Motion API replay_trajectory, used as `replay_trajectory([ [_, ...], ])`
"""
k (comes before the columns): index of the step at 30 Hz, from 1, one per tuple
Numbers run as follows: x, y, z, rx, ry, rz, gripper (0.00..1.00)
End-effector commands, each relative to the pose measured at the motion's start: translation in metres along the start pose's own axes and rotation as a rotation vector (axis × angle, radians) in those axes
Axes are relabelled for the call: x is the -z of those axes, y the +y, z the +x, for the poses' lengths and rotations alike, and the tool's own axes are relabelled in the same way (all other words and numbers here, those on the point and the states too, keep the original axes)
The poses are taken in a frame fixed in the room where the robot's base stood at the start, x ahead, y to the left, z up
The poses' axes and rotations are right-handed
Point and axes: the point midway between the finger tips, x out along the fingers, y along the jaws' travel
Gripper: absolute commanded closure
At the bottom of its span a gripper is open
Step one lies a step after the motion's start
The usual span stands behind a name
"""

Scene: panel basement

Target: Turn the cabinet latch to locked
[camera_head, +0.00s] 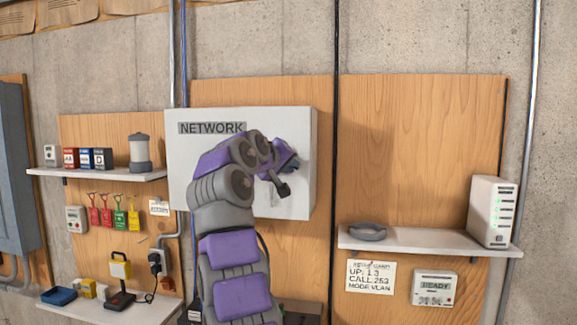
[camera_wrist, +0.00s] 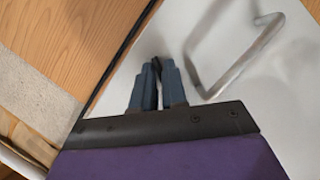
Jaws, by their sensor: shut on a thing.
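The white cabinet (camera_head: 300,125) marked NETWORK hangs on the wooden board, and its door is shut as far as I can see. My arm covers much of its front. My gripper (camera_head: 290,165) is at the cabinet's right part. In the wrist view my gripper (camera_wrist: 154,70) has its blue fingers nearly together on the small dark latch (camera_wrist: 157,64) near the cabinet's edge. The fingers hide most of the latch, so I cannot tell its angle. A bent metal handle (camera_wrist: 238,65) stands on the cabinet face (camera_wrist: 290,110) beside the fingers, apart from them.
A shelf (camera_head: 400,243) at right holds a grey ring-shaped dish (camera_head: 367,231) and a white router (camera_head: 490,212). A left shelf (camera_head: 95,175) holds small boxes and a canister (camera_head: 139,153). A black cable (camera_head: 336,120) runs down just right of the cabinet.

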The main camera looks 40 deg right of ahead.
Motion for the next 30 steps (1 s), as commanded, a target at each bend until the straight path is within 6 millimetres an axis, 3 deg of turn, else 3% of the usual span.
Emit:
replay_trajectory([
  [3,-0.003,-0.006,0.004,0.009,-0.012,-0.004,1.00],
  [4,-0.003,-0.006,0.004,0.009,-0.011,-0.004,0.85],
  [9,-0.002,-0.004,0.002,0.006,-0.008,-0.003,0.69],
  [20,-0.002,0.000,-0.003,0.002,-0.002,0.000,0.68],
  [26,-0.003,-0.001,-0.031,0.004,-0.002,0.001,0.68],
  [30,-0.002,-0.001,-0.062,0.002,0.000,0.000,0.68],
])
